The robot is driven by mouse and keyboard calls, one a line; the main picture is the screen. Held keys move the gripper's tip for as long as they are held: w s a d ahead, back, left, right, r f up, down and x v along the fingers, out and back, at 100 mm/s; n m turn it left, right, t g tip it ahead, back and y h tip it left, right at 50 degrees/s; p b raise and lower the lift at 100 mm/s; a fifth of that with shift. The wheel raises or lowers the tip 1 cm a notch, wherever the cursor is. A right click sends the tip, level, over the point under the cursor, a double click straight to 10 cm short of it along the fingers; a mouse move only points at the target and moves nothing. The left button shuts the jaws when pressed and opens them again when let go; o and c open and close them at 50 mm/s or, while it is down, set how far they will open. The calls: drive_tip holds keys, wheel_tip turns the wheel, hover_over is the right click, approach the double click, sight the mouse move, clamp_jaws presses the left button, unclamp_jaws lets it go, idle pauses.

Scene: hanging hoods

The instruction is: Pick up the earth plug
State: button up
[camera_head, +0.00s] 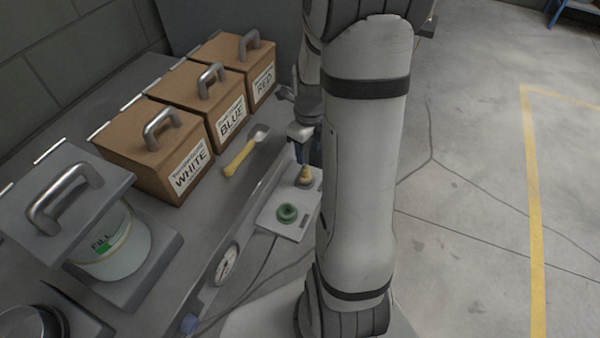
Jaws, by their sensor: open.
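A small yellow-brass piece (305,178), which looks like the earth plug, stands on a pale plate (268,220) at the bench's right edge. A green round fitting with a dark centre (287,213) sits on the same plate, nearer the camera. My gripper (304,163) points down just above the brass piece, with its jaws open. The fingertips are small and partly hidden by my arm, so I cannot tell whether they touch the piece or reach around it.
Three brown lidded boxes labelled WHITE (160,150), BLUE (205,100) and RED (240,65) stand on the left. A yellow-handled scoop (240,158) lies between them and the plate. A dial gauge (226,264) and cables are nearer. A white tub (118,245) stands front left.

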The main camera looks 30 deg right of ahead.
sight(306, 167)
drive_tip(key=shift+f, duration=0.55)
drive_tip(key=f, duration=0.4)
drive_tip(key=f+b, duration=0.1)
drive_tip(key=f, duration=0.2)
drive_tip(key=shift+a, duration=0.35)
clamp_jaws()
